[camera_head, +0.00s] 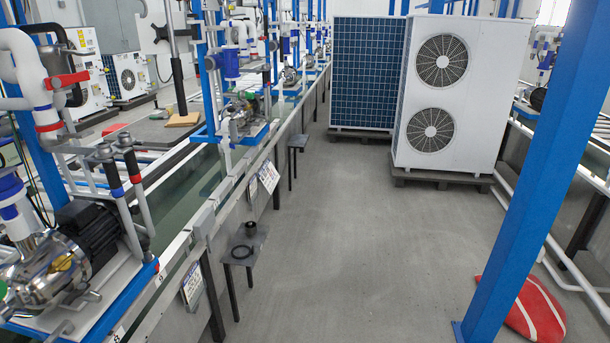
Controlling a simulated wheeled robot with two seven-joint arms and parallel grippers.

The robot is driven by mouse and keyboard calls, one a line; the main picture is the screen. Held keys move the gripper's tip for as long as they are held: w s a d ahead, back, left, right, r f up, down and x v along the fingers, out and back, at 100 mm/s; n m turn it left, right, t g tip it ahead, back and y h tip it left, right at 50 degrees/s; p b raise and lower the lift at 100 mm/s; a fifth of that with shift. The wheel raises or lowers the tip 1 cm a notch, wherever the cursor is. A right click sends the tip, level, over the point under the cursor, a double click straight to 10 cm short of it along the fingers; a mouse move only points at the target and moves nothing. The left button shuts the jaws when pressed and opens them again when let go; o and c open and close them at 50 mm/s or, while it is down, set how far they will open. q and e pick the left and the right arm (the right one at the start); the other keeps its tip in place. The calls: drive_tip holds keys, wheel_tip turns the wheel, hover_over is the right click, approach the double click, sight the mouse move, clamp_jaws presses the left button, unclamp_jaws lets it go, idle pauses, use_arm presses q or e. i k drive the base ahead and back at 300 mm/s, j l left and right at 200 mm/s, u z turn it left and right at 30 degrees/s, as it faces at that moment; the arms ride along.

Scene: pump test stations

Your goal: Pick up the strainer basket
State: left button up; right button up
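No strainer basket can be told for certain. A small dark cylindrical object (251,228) stands on a little grey side table (236,262) beside the long test bench, left of centre. It may be the strainer basket, but it is too small to make out mesh. A flat black ring (242,251) lies on the same table, in front of the cylinder and close to it. Neither of my grippers shows in the head view.
The pump bench (190,215) runs along the left, with a pump (45,270) near. White fan units (462,95) stand at the back. The grey floor (350,240) between is clear.

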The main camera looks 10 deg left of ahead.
sight(250, 227)
drive_tip(key=i, duration=1.7)
drive_tip(key=i+u, duration=0.35)
drive_tip(key=i+l+u, duration=0.15)
drive_tip(key=i+u, duration=0.15)
drive_tip(key=i, duration=0.2)
